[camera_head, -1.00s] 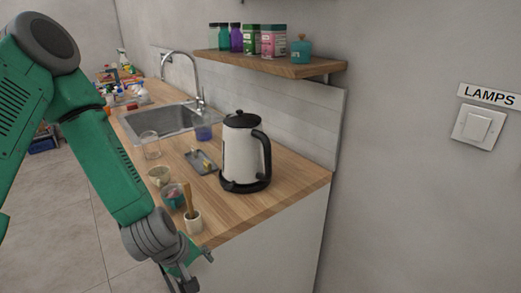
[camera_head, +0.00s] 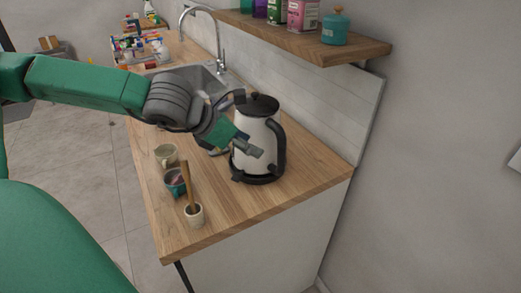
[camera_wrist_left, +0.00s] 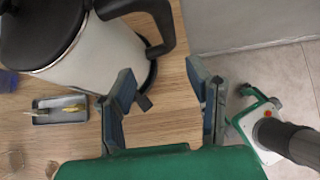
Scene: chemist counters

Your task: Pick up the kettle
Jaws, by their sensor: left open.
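The kettle (camera_head: 262,128), white with a black lid, black base and black handle, stands upright near the right end of the wooden counter. My left gripper (camera_head: 257,150) is open, in front of the kettle's body in the head view. In the left wrist view the kettle (camera_wrist_left: 105,55) fills the upper left, its black handle pointing right. There the two fingers of the left gripper (camera_wrist_left: 163,88) are spread, with bare wood between them and the handle just above. I cannot tell whether a finger touches the kettle. My right gripper is not in view.
On the counter (camera_head: 250,205) stand a white mortar with a wooden pestle (camera_head: 194,213), a teal cup (camera_head: 175,184) and a beige cup (camera_head: 165,154). A grey tray (camera_wrist_left: 60,110) lies beside the kettle. A shelf (camera_head: 350,50) hangs above; a sink (camera_head: 205,75) lies behind.

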